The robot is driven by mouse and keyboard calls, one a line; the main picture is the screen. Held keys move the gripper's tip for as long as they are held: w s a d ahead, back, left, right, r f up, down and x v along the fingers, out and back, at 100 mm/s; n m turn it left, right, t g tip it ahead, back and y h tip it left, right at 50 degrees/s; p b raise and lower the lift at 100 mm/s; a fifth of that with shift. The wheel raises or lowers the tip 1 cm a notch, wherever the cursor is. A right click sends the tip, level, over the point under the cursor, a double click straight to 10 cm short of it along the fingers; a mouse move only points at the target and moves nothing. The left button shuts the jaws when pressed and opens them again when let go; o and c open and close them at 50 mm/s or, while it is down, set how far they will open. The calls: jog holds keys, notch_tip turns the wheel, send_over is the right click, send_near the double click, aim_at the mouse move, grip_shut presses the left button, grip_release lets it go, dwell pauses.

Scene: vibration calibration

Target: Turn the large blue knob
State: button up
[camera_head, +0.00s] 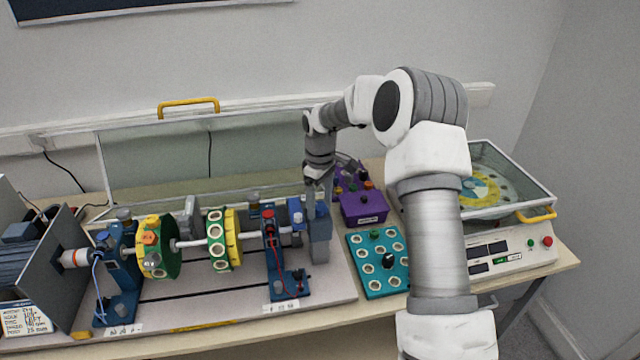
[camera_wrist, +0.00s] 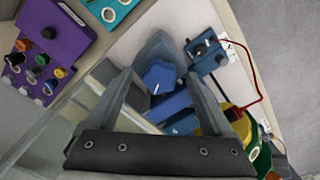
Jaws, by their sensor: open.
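The large blue knob (camera_wrist: 159,77) shows in the wrist view as a lobed blue shape with a small white mark. It lies between the two fingers of my gripper (camera_wrist: 161,80), which are spread apart with gaps on both sides. I cannot tell how far the fingertips are above it. In the head view my gripper (camera_head: 318,193) points down over the right end of the shaft rig, above a grey block (camera_head: 319,248). The knob is mostly hidden there by the gripper.
A blue bearing stand (camera_head: 272,260) with a red knob and cable stands just left. A purple box (camera_head: 364,208) with several knobs and a teal tray (camera_head: 357,265) are to the right. A raised clear cover (camera_head: 150,165) stands behind the rig.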

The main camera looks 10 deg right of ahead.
aim_at(320, 206)
notch_tip(320, 206, up, 17)
dwell(0.4)
dwell(0.5)
jog(key=s+a+r+m+t+h, duration=0.1)
jog(key=s+r+m, duration=0.1)
jog(key=s+r, duration=0.45)
jog(key=s+a+r+m+t, duration=0.1)
jog(key=s+r+m+t, duration=0.15)
jog(key=s, duration=0.75)
jog(key=s+f+m+t, duration=0.1)
jog(key=s+f+m, duration=0.1)
jog(key=s, duration=0.7)
jog(key=s+d+f+m+t+y, duration=0.1)
jog(key=s+f+m, duration=0.1)
jog(key=s, duration=0.8)
jog(key=shift+d+f, duration=0.3)
jog(key=shift+f, duration=0.1)
